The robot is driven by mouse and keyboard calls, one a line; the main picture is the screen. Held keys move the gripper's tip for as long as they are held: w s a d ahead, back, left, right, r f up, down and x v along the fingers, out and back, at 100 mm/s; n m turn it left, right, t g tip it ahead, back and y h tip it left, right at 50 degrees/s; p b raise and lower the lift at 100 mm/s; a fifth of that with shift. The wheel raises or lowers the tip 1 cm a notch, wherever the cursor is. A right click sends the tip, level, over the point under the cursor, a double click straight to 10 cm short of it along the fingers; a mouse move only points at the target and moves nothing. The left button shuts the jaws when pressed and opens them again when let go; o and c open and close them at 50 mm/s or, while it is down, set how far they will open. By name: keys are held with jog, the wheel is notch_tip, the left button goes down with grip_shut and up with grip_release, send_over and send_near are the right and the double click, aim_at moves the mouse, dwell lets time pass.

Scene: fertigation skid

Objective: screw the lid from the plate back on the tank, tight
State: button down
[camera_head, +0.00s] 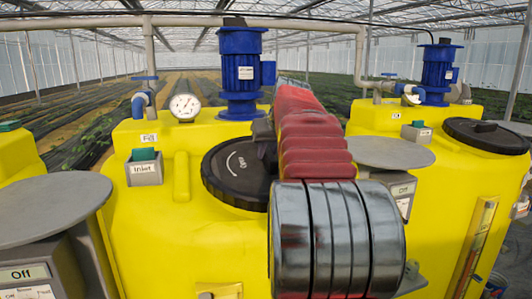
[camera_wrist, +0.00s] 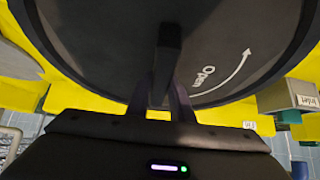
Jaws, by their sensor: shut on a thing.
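The black round lid (camera_head: 232,178) is at the top of the middle yellow tank (camera_head: 150,235), over its opening. It looks about level; I cannot tell how far down it is screwed. In the wrist view the lid (camera_wrist: 110,50) fills the upper part, with "Open" and a curved arrow on it. My gripper (camera_wrist: 166,92) is shut on the lid's raised grip bar (camera_wrist: 169,45). In the head view my arm hides the lid's right side and most of the gripper. A grey round plate (camera_head: 50,205) at left and another (camera_head: 396,152) at right are both bare.
A blue motor (camera_head: 240,75) and a pressure gauge (camera_head: 185,107) stand behind the lid. An "Inlet" box (camera_head: 145,170) sits to its left. The right tank has its own black lid (camera_head: 487,135) and blue motor (camera_head: 437,70). A grey box marked "Off" (camera_head: 30,273) is at lower left.

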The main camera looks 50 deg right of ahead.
jog(key=shift+r, duration=0.15)
jog(key=c, duration=1.2)
grip_release()
jog(key=shift+f, duration=0.25)
jog(key=shift+o, duration=0.2)
jog(key=shift+s+r, duration=0.1)
grip_shut()
dwell(0.4)
